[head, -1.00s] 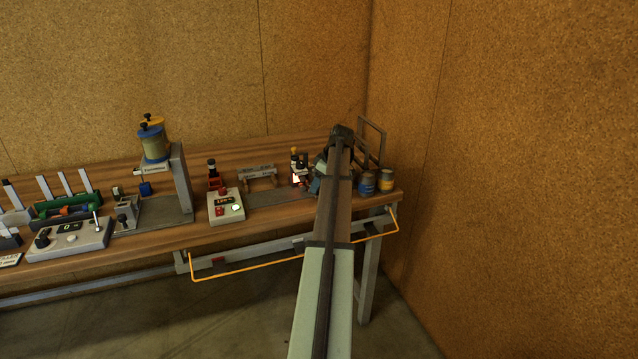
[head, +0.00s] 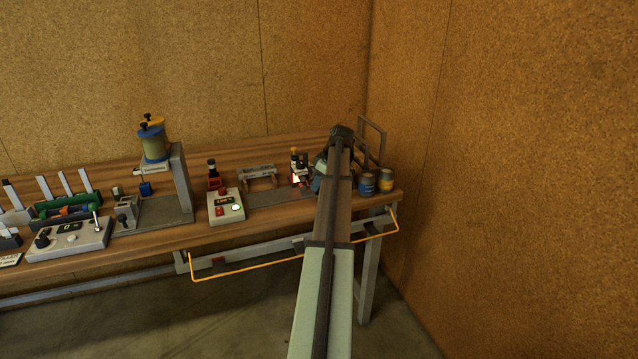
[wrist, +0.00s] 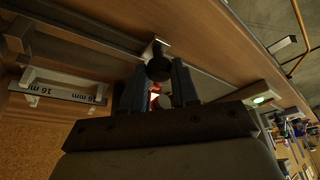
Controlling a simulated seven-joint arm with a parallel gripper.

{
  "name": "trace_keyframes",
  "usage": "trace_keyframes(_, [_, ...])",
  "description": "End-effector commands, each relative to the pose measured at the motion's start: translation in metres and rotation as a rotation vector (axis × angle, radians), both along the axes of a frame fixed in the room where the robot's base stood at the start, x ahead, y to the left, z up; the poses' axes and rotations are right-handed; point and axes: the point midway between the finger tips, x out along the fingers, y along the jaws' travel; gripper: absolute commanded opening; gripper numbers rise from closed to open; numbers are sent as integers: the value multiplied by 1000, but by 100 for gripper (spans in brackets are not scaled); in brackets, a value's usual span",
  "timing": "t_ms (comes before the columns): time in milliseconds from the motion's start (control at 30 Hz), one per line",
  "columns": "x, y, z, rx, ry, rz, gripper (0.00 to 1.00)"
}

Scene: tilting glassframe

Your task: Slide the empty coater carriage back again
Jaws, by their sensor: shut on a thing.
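The coater carriage, with its orange and black top and a white arrow on red, stands on the grey rail (head: 268,197) just left of my gripper in the head view; the carriage (head: 297,178) is upright. In the wrist view a round black knob (wrist: 158,68) on a small grey bracket sits between the two dark fingers of my gripper (wrist: 157,80). The fingers are shut on the knob. The white arrow on red (wrist: 155,97) shows behind it, between the fingers. In the head view my arm hides the fingertips and the knob.
A grey bridge-like gauge (head: 259,176) sits behind the rail. Two cans (head: 366,184) stand to the right, close to my arm. An upright metal frame (head: 374,137) stands behind them.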

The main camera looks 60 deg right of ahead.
Motion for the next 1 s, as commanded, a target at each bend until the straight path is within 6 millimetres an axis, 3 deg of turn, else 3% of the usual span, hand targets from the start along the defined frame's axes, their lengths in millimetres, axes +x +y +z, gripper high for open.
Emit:
trace_keyframes(267, [29, 31, 0, 1, 0, 6, 0])
trace_keyframes(700, [115, 117, 0, 1, 0, 6, 0])
trace_keyframes(1000, [149, 149, 0, 1, 0, 3, 0])
